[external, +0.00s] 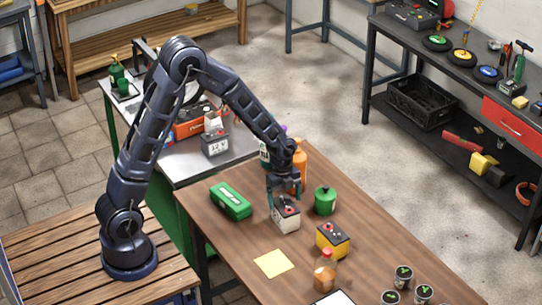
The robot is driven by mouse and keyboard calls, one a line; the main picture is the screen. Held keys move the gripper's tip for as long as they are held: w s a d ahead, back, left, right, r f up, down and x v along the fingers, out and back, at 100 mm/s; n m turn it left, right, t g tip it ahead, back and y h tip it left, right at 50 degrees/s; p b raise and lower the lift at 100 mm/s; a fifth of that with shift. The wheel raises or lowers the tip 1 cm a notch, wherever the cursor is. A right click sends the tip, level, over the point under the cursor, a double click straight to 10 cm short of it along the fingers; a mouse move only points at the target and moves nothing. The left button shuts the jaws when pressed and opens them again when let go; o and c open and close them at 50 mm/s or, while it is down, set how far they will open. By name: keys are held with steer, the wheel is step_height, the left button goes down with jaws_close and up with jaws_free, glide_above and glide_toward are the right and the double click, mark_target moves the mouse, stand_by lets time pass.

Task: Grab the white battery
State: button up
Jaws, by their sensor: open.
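A white battery (286,220) with a dark top and red caps stands upright on the brown wooden table (205,219). My gripper (284,196) points down right over its top. The jaws are open, and the fingertips overlap the battery's upper part in this view. I cannot tell whether they touch it or reach around it. A second pale battery marked 12 V (215,145) stands on the metal bench behind. A yellow battery (332,241) with a dark top stands to the right of the white one.
Near the white battery are a green case (231,201), a green canister (325,201) and an orange bottle (299,165). Several small cans (403,277) stand at the lower right.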

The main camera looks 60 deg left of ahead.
steer(key=shift+d+f, duration=0.2)
steer(key=shift+f, duration=1.05)
steer(key=c, duration=1.9)
steer(key=shift+o, duration=0.2)
steer(key=shift+r, duration=0.2)
